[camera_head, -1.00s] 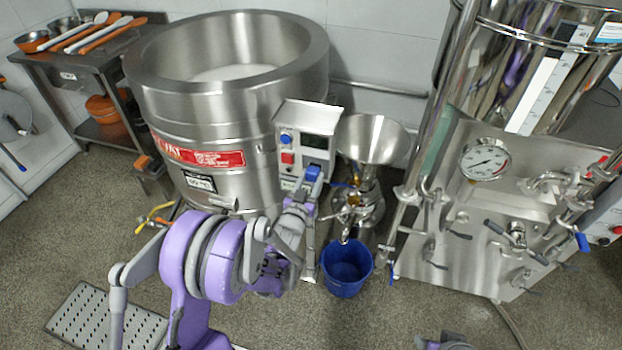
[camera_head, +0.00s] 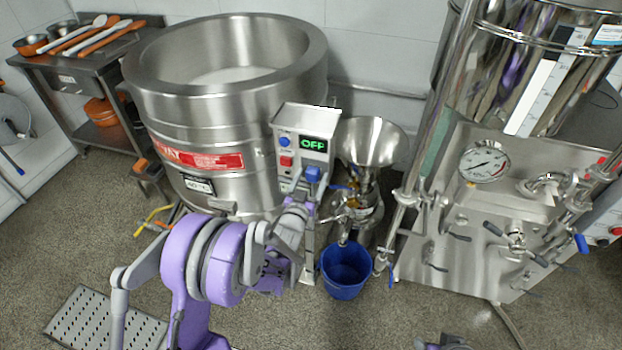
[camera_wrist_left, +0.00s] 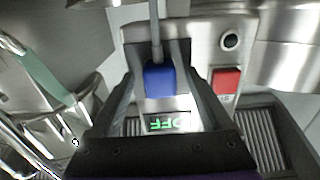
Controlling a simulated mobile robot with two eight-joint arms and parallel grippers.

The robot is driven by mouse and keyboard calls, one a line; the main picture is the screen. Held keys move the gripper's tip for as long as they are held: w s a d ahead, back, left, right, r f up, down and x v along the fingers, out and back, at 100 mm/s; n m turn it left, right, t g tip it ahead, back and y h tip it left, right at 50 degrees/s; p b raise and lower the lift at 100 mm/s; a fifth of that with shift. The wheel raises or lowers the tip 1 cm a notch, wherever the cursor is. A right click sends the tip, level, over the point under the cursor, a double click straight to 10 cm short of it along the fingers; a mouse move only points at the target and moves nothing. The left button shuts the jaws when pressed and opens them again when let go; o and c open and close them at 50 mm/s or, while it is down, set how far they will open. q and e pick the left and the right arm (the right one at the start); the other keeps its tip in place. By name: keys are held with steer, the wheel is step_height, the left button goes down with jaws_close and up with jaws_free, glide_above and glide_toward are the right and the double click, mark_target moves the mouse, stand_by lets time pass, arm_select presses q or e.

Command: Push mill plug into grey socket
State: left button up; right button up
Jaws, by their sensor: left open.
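The blue mill plug (camera_head: 314,174) is at the front of the grey control box (camera_head: 306,120), below its display. In the left wrist view the plug (camera_wrist_left: 159,80) sits between my left fingers, with a grey cable running up from it. My left gripper (camera_head: 304,194) is open around the plug; contact with it cannot be told. The grey socket is hidden behind the plug and fingers, so the seating depth is not visible. The display (camera_head: 314,145) reads OFF in green, and also shows in the wrist view (camera_wrist_left: 168,124).
A red button (camera_head: 286,161) and a blue one are on the box. A steel funnel (camera_head: 372,140) stands right of it, above a blue bucket (camera_head: 345,270). A large steel vat (camera_head: 225,95) is behind left; a steel machine with valves (camera_head: 480,230) is at right.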

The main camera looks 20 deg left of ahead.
arm_select(q)
steer(key=shift+s, duration=0.1)
steer(key=s+b, duration=0.1)
steer(key=s, duration=0.9)
steer(key=shift+s+a+b, duration=0.2)
steer(key=shift+s+b, duration=0.1)
steer(key=shift+s, duration=0.05)
arm_select(e)
steer(key=shift+s+f, duration=0.1)
steer(key=shift+f, duration=0.75)
arm_select(q)
steer(key=s+r+g+p, duration=0.3)
steer(key=s+g, duration=0.3)
steer(key=s, duration=0.7)
steer(key=s+r+g+p, duration=0.3)
steer(key=s+g, duration=0.3)
steer(key=s, duration=0.7)
steer(key=shift+r+g+y+p, duration=0.3)
steer(key=shift+r+p, duration=0.05)
steer(key=shift+p, duration=0.05)
arm_select(e)
step_height(320, 180, up, 8)
steer(key=w, duration=0.1)
steer(key=shift+w, duration=0.35)
steer(key=shift+o, duration=0.3)
steer(key=shift+f, duration=0.1)
